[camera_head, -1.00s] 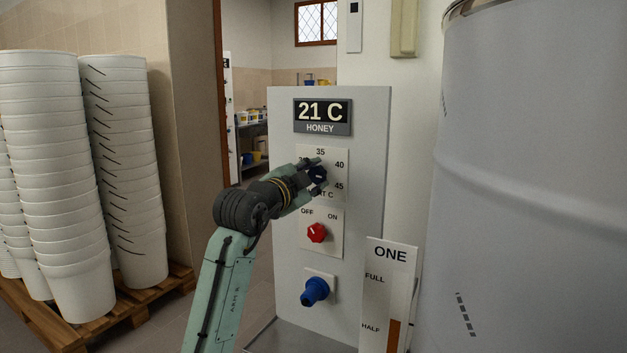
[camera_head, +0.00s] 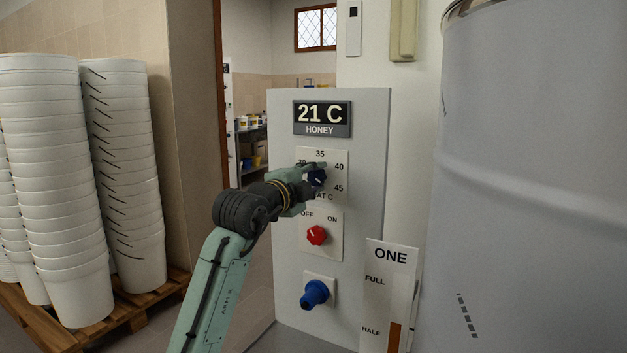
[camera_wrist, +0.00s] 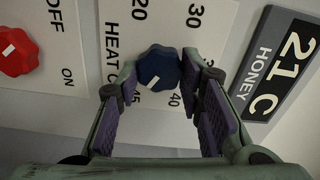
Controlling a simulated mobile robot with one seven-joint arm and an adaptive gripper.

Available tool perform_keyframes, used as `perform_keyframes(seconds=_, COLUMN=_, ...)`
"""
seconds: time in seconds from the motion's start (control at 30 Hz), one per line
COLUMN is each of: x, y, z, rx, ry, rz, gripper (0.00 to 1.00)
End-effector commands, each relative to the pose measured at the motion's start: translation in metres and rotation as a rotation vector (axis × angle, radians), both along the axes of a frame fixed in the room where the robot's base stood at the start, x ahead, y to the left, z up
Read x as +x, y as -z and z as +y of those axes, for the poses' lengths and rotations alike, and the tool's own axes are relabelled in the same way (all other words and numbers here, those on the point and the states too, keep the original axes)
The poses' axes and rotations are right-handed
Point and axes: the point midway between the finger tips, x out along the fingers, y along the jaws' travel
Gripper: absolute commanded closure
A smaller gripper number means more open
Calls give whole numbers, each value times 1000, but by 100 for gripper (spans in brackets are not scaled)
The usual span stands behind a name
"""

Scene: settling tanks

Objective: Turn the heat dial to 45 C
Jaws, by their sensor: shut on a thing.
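The blue heat dial (camera_head: 317,177) sits on a white scale plate (camera_head: 340,155) on the grey control panel. The wrist view shows the dial (camera_wrist: 158,68) between my gripper's fingertips (camera_wrist: 158,74). My gripper (camera_head: 312,176) is shut on the dial. The dial's white mark points between the 40 and 45 labels; I cannot tell its exact setting. My fingers partly cover the plate's left labels in the head view. The display (camera_head: 322,118) above reads 21 C, HONEY.
A red OFF/ON knob (camera_head: 316,235) sits just below the dial, its mark towards OFF. A blue tap-like knob (camera_head: 314,293) is lower. A gauge marked ONE (camera_head: 391,256) and a large grey tank (camera_head: 530,180) stand right. Stacked white buckets (camera_head: 125,170) stand left.

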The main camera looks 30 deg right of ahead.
Motion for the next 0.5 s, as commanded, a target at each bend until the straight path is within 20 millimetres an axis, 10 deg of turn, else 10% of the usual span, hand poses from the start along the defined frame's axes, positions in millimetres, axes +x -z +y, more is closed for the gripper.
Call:
perform_keyframes(seconds=0.27, x=0, y=2, z=-1, rx=5, ry=2, rz=2, gripper=94)
perform_keyframes(seconds=0.3, x=0, y=2, z=0, rx=4, ry=2, rz=1, gripper=64)
perform_keyframes(seconds=0.5, x=0, y=1, z=0, rx=3, ry=0, rz=1, gripper=51)
